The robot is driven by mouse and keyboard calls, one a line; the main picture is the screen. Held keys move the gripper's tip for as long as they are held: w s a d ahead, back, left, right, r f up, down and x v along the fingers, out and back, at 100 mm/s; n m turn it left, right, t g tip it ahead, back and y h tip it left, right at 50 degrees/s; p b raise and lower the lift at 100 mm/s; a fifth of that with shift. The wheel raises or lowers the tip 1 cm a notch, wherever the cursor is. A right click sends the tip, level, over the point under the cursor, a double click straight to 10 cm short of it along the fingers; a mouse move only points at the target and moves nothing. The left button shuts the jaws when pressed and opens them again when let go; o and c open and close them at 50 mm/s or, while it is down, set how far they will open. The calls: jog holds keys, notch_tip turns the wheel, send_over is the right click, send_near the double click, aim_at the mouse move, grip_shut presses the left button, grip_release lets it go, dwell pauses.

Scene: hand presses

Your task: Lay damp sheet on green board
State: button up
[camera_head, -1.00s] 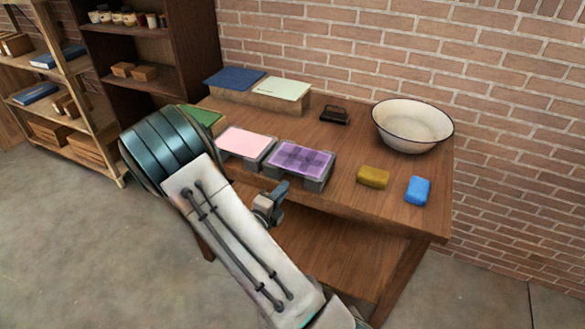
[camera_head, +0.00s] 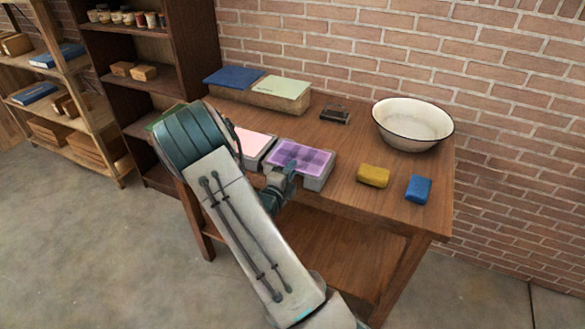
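A purple checked sheet (camera_head: 303,157) lies on a grey block near the table's front edge. A plain pink sheet (camera_head: 252,145) lies on a similar block to its left, partly behind my arm. I cannot tell which sheet is damp. A green board (camera_head: 162,118) shows as a sliver left of my arm; most of it is hidden. A pale green panel (camera_head: 283,87) lies on a low box at the back. My gripper (camera_head: 288,173) is at the front edge of the purple sheet, its fingertips overlapping it in view. Contact and finger gap are unclear.
A blue panel (camera_head: 234,77) lies beside the pale green one. A dark hand press (camera_head: 335,115), a white basin (camera_head: 412,122), a yellow block (camera_head: 373,175) and a blue block (camera_head: 418,189) stand on the table (camera_head: 345,155). Shelves (camera_head: 145,80) stand at left; brick wall behind.

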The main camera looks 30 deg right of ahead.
jog(key=shift+w+d, duration=0.15)
jog(key=shift+d, duration=0.05)
jog(key=shift+c, duration=0.5)
grip_shut()
notch_tip(320, 180, up, 3)
jog(key=p, duration=0.3)
jog(key=shift+r+p, duration=0.15)
jog(key=shift+p, duration=0.15)
jog(key=shift+a, duration=0.1)
